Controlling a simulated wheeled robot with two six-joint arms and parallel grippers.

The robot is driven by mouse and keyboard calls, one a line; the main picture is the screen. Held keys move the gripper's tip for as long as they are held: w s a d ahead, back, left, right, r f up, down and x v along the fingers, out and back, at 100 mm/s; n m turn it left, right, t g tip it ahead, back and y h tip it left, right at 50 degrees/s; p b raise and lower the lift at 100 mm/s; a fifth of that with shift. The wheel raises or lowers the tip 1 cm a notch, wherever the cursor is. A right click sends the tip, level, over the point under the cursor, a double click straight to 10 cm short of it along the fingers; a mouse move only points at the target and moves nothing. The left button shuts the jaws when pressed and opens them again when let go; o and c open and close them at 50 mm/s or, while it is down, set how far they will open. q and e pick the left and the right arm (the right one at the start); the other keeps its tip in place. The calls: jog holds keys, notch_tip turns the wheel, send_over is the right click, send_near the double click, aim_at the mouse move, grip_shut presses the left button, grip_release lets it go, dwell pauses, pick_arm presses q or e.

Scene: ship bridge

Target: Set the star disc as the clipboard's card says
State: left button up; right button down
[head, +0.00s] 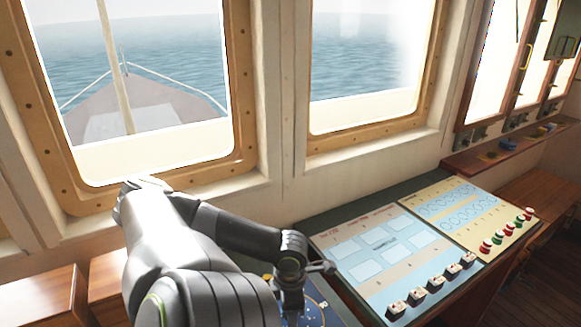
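A dark blue disc with yellow markings (318,306), which looks like the star disc, shows at the bottom edge. My arm and the frame edge hide most of it, so I cannot read its setting. My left arm comes in from the lower left, and its gripper (326,267) is above and beside the disc, near the left edge of a pale blue chart sheet. The fingers are small and seen side-on; I cannot tell whether they are open or touching anything. I cannot make out a clipboard or its card for certain. My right gripper is not in view.
The pale blue sheet (374,262) has a row of several small black-and-white blocks along its front. A yellow sheet (462,212) beside it carries red, green and white pieces. Windows and a wall stand behind. A wooden shelf (510,150) is at right.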

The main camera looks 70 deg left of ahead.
pick_arm(q)
jog(key=shift+r, duration=0.1)
jog(key=shift+a+r+p, duration=0.1)
jog(key=shift+r+p, duration=0.25)
jog(key=shift+r, duration=0.3)
notch_tip(320, 180, up, 10)
jog(key=p, duration=0.7)
jog(key=shift+r, duration=0.25)
